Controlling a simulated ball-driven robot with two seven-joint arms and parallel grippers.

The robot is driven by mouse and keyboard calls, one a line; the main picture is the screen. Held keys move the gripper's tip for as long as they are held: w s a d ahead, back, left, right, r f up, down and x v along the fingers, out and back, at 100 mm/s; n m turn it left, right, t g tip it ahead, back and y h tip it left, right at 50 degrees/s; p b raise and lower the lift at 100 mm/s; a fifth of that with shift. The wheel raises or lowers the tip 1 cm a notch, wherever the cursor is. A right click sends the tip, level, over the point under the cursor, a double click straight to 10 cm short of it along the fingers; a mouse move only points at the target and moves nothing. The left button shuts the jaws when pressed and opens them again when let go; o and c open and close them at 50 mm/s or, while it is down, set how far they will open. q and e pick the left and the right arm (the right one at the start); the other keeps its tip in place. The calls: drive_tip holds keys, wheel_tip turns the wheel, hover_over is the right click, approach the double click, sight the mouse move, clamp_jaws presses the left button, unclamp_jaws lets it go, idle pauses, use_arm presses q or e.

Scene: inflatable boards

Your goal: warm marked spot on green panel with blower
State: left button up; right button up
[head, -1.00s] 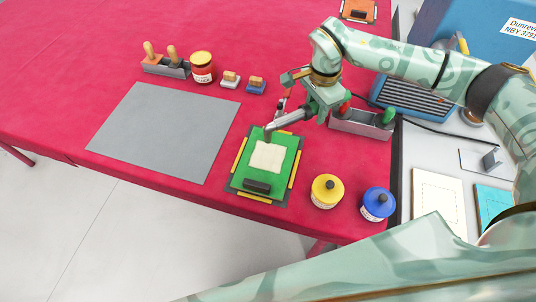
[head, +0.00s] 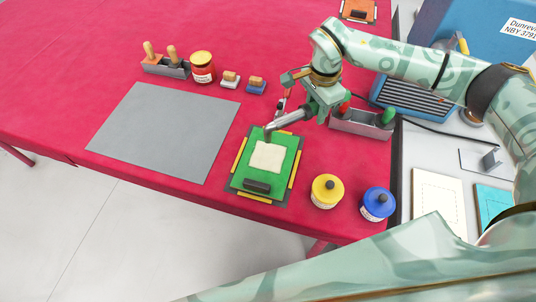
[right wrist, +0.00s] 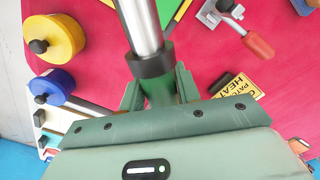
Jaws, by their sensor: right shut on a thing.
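The green panel (head: 282,185) lies on the red table with a cream patch (head: 267,157) on its middle and a dark block at its near end. My right gripper (head: 322,99) is shut on the blower, whose silver tube (head: 291,118) slants down left. Its dark nozzle is over the patch's far edge; I cannot tell the exact gap. In the right wrist view, the blower's green handle (right wrist: 159,92) is between my right gripper's fingers (right wrist: 159,84), below a black collar. A marked spot is not distinguishable on the patch. My left gripper is out of view.
A yellow tub (head: 327,191) and a blue tub (head: 378,204) stand right of the panel. A grey mat (head: 165,130) lies left. A red-handled clamp (right wrist: 258,46) shows in the right wrist view.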

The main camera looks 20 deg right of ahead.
wheel_tip(320, 180, up, 12)
drive_tip(key=p, duration=1)
drive_tip(key=shift+r, duration=0.15)
